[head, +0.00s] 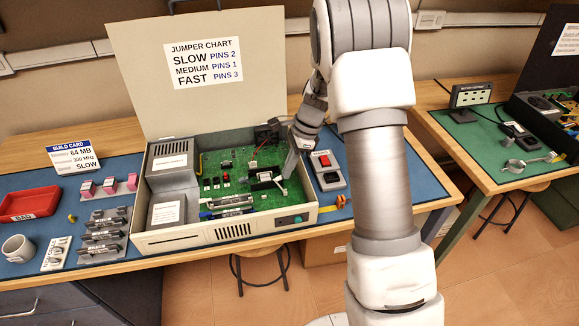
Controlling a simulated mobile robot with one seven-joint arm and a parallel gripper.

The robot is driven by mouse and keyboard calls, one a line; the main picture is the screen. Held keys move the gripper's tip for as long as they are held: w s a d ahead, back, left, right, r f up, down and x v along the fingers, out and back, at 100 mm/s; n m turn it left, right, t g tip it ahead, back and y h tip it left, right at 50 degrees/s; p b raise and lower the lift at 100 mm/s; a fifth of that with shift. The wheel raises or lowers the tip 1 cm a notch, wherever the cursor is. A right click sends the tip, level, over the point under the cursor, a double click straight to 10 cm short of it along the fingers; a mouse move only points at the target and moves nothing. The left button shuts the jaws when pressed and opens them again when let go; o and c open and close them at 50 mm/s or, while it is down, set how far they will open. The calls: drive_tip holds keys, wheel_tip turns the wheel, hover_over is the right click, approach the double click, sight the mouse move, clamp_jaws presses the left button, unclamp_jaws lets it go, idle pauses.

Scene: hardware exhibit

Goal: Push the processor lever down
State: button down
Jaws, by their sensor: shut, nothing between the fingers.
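The open computer case (240,229) sits on the blue mat with its green circuit board (228,160) exposed. My gripper (288,172) is shut and empty. It points down into the case from the right, close above the processor and lever. I cannot tell whether its tips touch the lever.
The case lid stands upright behind, with a jumper chart (203,62). A grey box with a red switch (326,170) is right of the case. Memory sticks (103,235), a red tray (30,204), a mug (18,248) and a build card (73,153) are left.

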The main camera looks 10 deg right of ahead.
drive_tip(key=shift+a+r+h+p, duration=0.1)
drive_tip(key=shift+a+h+p, duration=0.25)
drive_tip(key=shift+h+p, duration=0.15)
drive_tip(key=p, duration=0.1)
drive_tip(key=a+h+p, duration=0.1)
drive_tip(key=shift+a+r+h+p, duration=0.2)
drive_tip(key=shift+a+h+p, duration=0.1)
drive_tip(key=shift+p, duration=0.05)
drive_tip(key=shift+a+f+h+p, duration=0.1)
drive_tip(key=shift+a+h+p, duration=0.55)
drive_tip(key=shift+p, duration=0.25)
drive_tip(key=shift+a+f+h+p, duration=0.45)
drive_tip(key=shift+a+h+p, duration=0.3)
drive_tip(key=shift+h, duration=0.4)
drive_tip(key=a+h, duration=0.1)
drive_tip(key=a+f+h, duration=0.1)
drive_tip(key=h, duration=0.1)
drive_tip(key=shift+f+b, duration=0.25)
drive_tip(key=shift+b, duration=0.1)
drive_tip(key=shift+d+r, duration=0.1)
drive_tip(key=shift+d, duration=0.05)
drive_tip(key=shift+d, duration=0.75)
